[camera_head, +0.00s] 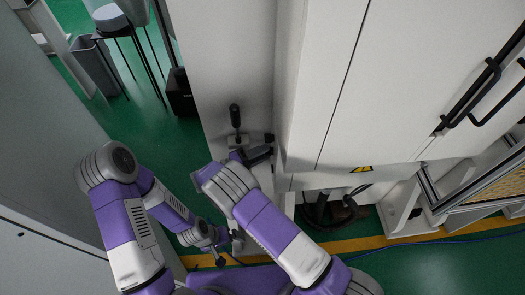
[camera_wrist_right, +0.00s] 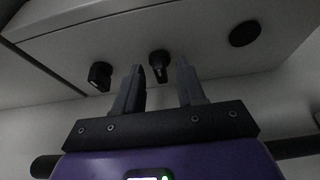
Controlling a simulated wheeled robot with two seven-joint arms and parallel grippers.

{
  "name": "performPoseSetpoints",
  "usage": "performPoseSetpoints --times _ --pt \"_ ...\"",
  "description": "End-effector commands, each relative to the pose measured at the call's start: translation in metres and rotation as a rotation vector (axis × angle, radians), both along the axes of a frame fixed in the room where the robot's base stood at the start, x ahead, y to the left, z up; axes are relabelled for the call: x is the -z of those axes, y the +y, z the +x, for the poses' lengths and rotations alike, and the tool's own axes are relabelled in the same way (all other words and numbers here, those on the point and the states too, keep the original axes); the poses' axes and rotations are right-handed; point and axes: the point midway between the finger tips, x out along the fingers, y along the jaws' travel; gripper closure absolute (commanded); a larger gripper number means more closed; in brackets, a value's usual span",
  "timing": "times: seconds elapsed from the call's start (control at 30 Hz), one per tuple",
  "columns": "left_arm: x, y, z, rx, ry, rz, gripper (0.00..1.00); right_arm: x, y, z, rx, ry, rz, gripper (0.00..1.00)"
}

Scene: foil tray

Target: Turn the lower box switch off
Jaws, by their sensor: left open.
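In the right wrist view, a black rotary switch (camera_wrist_right: 159,62) sticks out from a pale box face. My right gripper (camera_wrist_right: 160,74) is open below it, its two grey fingers on either side of the switch in the picture. I cannot tell whether they touch it. A second black switch (camera_wrist_right: 100,75) is to the left of the fingers. In the head view, my right gripper (camera_head: 258,156) is at the side of the white cabinet, partly hidden by its wrist. My left gripper (camera_head: 221,256) is open, low and apart from the switches.
A black upright handle (camera_head: 235,116) stands on a pale ledge beyond my right gripper. A dark round part (camera_wrist_right: 244,33) is right of the fingers. The white cabinet (camera_head: 420,80) blocks the right side. A bin (camera_head: 95,65) stands at the far left on green floor.

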Motion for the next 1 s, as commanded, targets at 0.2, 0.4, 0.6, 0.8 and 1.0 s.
performPoseSetpoints --times 0.2,0.4,0.6,0.8,1.0 --pt "0.0006 0.0002 -0.0001 0.0 0.0 0.0 0.0 0.0008 0.0 -0.0001 0.0 0.001 0.001 0.68" --pt "0.0006 0.0001 0.0 0.0 0.0 0.0 0.0 0.0007 0.0 0.0 0.0 0.001 0.001 0.99" --pt "0.0006 0.0001 0.0 0.0 0.0 0.0 0.0 0.0005 0.0 0.0 0.001 0.002 0.0 1.0" --pt "0.0017 0.0001 -0.0001 0.0 0.0 0.0 0.0 0.0003 0.0002 0.0001 0.0 0.038 0.001 1.0" --pt "0.0044 0.0 -0.0001 0.0 0.0 0.0 0.0 -0.0008 0.0004 0.0005 -0.001 0.147 0.003 1.0"
